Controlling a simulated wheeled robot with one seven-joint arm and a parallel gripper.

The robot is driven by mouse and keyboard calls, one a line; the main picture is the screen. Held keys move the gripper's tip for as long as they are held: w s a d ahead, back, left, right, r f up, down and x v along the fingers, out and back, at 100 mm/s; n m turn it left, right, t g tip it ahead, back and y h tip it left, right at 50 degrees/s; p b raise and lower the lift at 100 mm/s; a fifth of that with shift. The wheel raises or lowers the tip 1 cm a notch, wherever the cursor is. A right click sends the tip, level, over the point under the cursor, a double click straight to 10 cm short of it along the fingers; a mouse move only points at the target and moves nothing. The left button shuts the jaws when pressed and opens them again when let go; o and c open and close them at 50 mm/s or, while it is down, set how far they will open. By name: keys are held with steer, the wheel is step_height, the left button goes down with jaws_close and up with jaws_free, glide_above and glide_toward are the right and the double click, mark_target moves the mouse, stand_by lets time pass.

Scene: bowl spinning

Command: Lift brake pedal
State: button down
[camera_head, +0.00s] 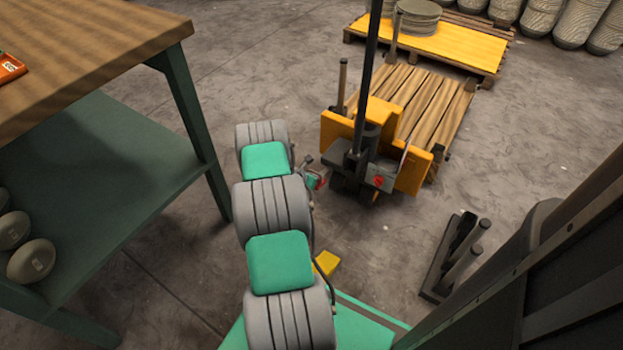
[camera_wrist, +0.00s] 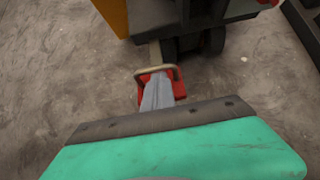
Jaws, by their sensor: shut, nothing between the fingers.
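The brake pedal, which I take to be the small red piece with a pale metal loop (camera_wrist: 179,88), sits low at the wheel end of the pallet truck in the wrist view. A spot of red (camera_head: 321,181) shows beside my gripper in the head view. My gripper (camera_wrist: 158,82) is shut and empty, its grey fingers lying over the red piece. I cannot tell whether they touch it or hover above. In the head view my gripper (camera_head: 311,180) is small, just left of the truck's base, and partly hidden by my arm.
The yellow pallet truck (camera_head: 405,178) carries a slatted wooden pallet (camera_head: 440,105). Its dark upright handle (camera_head: 369,60) rises close to my arm. A green workbench with wooden top (camera_head: 80,50) stands at left. A dark bracket (camera_head: 455,255) lies at lower right. Open floor lies further right.

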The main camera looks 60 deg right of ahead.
steer(key=shift+w+d+r, duration=0.1)
steer(key=shift+d+r, duration=0.85)
steer(key=shift+r, duration=0.2)
steer(key=shift+a+r+p, duration=0.1)
steer(key=shift+r+p, duration=0.25)
steer(key=shift+p, duration=0.15)
steer(key=p+v, duration=0.7)
steer(key=v, duration=0.1)
steer(key=shift+d+r, duration=0.25)
steer(key=shift+r, duration=0.25)
steer(key=shift+f, duration=0.1)
